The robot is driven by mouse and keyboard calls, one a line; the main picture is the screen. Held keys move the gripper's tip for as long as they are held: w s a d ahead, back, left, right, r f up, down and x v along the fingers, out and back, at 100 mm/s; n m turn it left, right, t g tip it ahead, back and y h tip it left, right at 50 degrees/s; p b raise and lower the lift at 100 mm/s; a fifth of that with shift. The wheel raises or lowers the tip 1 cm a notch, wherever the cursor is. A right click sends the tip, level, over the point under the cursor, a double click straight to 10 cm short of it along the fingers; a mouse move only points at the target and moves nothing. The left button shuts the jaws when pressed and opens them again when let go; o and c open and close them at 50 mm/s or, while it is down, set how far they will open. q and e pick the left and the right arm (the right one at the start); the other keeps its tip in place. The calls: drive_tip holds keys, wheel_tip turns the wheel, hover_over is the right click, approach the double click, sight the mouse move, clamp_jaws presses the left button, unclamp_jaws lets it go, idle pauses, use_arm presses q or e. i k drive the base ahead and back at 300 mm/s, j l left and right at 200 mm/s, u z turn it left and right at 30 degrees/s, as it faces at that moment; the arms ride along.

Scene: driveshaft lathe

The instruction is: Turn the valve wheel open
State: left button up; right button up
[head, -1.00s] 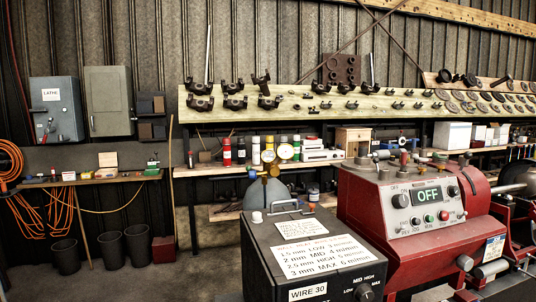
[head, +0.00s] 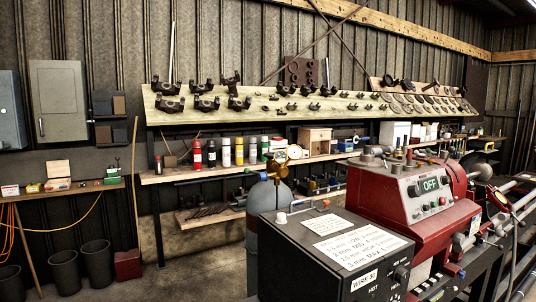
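A grey gas cylinder (head: 270,206) stands behind the black welder box, left of the red lathe. A brass valve fitting with round gauges (head: 279,157) sits on its top. I cannot make out a separate valve wheel at this size. The cylinder's lower right part is hidden by the welder box. Neither of my grippers is in view.
The black welder box (head: 344,222) with paper labels and the red lathe (head: 409,201), its display reading OFF, fill the right foreground. A wall shelf (head: 160,177) holds bottles. Dark bins (head: 97,262) stand at the lower left. The floor between bins and cylinder looks clear.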

sight(269, 155)
drive_tip(key=i+j, duration=0.7)
drive_tip(key=i+j+z, duration=0.15)
drive_tip(key=i+j, duration=1.2)
drive_tip(key=j, duration=0.25)
drive_tip(key=l+z, duration=0.05)
